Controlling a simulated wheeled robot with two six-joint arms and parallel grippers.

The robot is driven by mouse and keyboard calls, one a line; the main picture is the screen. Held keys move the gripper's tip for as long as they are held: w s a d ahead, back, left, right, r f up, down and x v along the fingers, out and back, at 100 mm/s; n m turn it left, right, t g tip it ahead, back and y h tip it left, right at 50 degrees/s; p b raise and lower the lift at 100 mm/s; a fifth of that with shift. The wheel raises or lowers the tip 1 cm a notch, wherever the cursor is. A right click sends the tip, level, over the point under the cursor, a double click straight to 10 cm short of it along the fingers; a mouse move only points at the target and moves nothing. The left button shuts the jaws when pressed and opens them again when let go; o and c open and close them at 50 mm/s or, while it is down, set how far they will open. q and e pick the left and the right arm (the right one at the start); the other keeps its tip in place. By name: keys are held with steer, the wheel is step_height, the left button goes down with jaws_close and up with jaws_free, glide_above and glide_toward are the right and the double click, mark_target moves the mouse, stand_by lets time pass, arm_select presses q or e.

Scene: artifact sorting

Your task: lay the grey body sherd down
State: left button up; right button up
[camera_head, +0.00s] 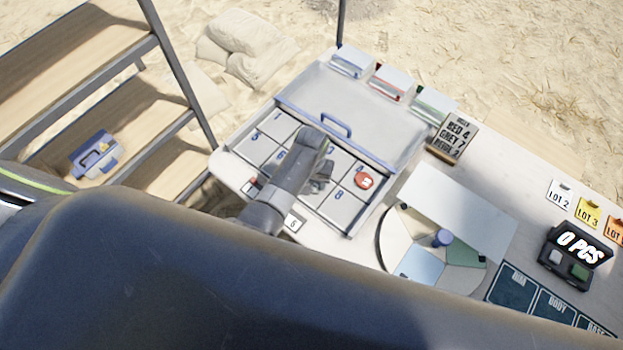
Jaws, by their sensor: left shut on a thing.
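My left gripper (318,181) reaches in from the left over the numbered compartment tray (343,231). It is shut on a small grey piece, which looks like the grey body sherd; the wrist and fingers hide most of it. I cannot tell whether the piece touches the tray floor. The dark mats marked DIM and BODY (551,305) lie at the lower right, bare where they show. My right gripper is not in view.
A round sectioned turntable (398,243) with a white panel (462,211) stands to the right. A sign (453,138), a counter reading 0 PCS (578,245) and lot tags (588,211) stand on the table.

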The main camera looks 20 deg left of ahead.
arm_select(q)
steer(key=shift+f, duration=0.15)
steer(key=o, duration=0.7)
steer(key=shift+r, duration=0.2)
step_height(320, 180, up, 12)
steer(key=shift+f, duration=0.1)
stand_by(0.3)
